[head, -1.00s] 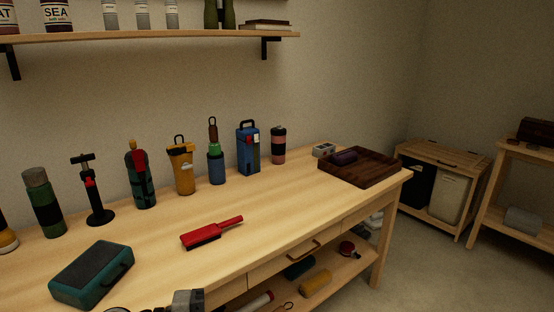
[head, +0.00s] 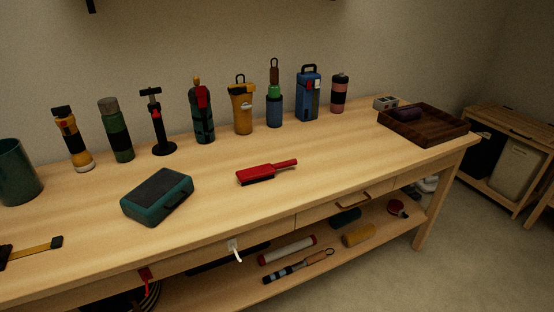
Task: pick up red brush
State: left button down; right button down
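The red brush (head: 266,172) lies flat on the wooden workbench (head: 330,160), near the middle of its top. Its dark bristle side shows along the lower front edge, and its red handle points right and slightly back. Nothing touches it. Neither of my grippers shows in the head view now.
A teal case (head: 157,194) lies left of the brush. Bottles and tools, including a yellow flask (head: 242,108) and a blue container (head: 307,95), stand along the back. A dark wooden tray (head: 424,125) sits at the right end. The bench top around the brush is clear.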

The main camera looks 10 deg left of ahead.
aim_at(269, 170)
jog(key=z, duration=1.4)
jog(key=i, duration=1.35)
jog(key=u, duration=2.9)
